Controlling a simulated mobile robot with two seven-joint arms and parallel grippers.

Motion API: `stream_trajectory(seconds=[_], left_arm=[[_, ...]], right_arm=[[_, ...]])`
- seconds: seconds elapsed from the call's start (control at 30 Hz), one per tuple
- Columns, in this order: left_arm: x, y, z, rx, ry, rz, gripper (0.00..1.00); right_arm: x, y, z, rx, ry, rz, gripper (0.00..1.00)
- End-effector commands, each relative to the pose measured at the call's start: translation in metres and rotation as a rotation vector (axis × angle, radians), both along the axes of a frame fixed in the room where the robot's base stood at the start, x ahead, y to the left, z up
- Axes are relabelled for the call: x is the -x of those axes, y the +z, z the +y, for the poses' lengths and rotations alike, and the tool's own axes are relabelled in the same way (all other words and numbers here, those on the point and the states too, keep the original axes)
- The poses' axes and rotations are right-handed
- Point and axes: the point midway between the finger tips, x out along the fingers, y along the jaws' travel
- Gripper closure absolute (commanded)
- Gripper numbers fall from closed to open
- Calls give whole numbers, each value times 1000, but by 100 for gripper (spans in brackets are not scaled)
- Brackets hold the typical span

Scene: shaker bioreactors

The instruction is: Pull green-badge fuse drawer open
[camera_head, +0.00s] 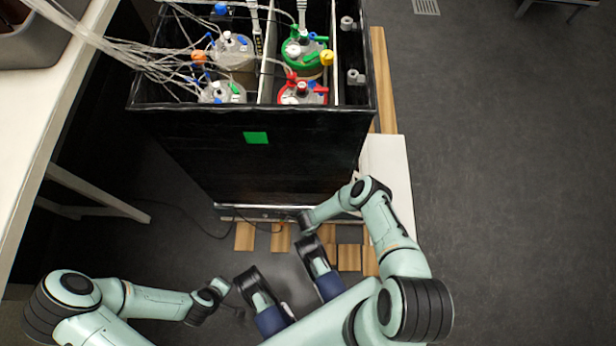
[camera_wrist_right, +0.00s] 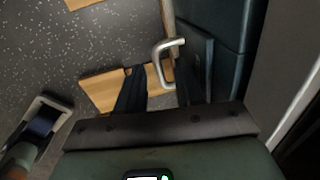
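The green badge (camera_head: 256,138) is on the upper front of a black cabinet (camera_head: 200,150) in the head view. In the right wrist view, a silver bar handle (camera_wrist_right: 160,62) stands out from a dark panel (camera_wrist_right: 212,30). My right gripper (camera_wrist_right: 157,88) is open, with the handle in the gap ahead of its two dark fingers; I cannot tell whether they touch it. In the head view the right arm's wrist (camera_head: 308,221) is low by the cabinet's front bottom edge. My left gripper (camera_head: 218,287) is away from the cabinet at lower left; its finger opening is unclear.
Bioreactor vessels with green (camera_head: 303,60) and red (camera_head: 303,98) lids and tubing sit in the cabinet top. Wooden slats (camera_head: 282,238) lie beneath it. A white table (camera_head: 22,150) borders the left. The grey floor (camera_head: 500,180) at right is clear.

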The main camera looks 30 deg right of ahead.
Motion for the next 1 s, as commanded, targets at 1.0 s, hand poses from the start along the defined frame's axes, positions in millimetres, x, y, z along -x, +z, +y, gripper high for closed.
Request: stream_trajectory(seconds=[1.0], left_arm=[[0, 0, 0, 0, 0, 0, 100]], right_arm=[[0, 0, 0, 0, 0, 0, 100]])
